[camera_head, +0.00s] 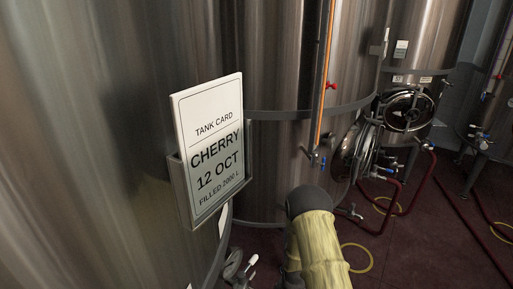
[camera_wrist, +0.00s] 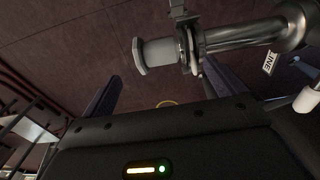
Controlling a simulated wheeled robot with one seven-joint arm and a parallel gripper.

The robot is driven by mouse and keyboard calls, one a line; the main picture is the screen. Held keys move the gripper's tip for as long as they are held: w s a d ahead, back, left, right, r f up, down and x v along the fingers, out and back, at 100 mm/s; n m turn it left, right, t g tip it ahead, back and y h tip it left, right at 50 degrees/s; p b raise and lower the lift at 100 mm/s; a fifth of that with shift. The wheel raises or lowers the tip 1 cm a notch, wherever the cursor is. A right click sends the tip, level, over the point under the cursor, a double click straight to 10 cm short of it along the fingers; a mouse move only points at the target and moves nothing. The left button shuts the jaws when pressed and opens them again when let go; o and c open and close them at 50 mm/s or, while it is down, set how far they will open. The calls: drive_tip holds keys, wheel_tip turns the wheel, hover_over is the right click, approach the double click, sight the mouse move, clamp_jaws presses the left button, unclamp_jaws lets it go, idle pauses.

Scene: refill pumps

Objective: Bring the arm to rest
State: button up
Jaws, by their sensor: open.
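My arm (camera_head: 318,250) shows in the head view as a yellowish link with a dark joint, reaching in from the bottom edge. My gripper (camera_wrist: 160,88) shows in the wrist view, with its two dark fingers spread apart. It is open, and nothing shows between the fingers except floor and part of a yellow ring. I cannot make out the fingers in the head view.
A steel pipe with a pale end fitting (camera_wrist: 158,54) lies across the wrist view, close to the fingers. A tank card (camera_head: 212,150) reading CHERRY 12 OCT sits in a holder on the near tank (camera_head: 90,150). More tanks, valves and red hoses (camera_head: 390,205) stand beyond.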

wheel_tip(320, 180, up, 20)
drive_tip(key=s+n+t, duration=0.1)
drive_tip(key=s+n, duration=0.1)
drive_tip(key=n, duration=0.1)
drive_tip(key=s+r+n+t, duration=0.1)
drive_tip(key=s+r+n, duration=0.3)
drive_tip(key=s+r, duration=0.8)
drive_tip(key=shift+v, duration=0.9)
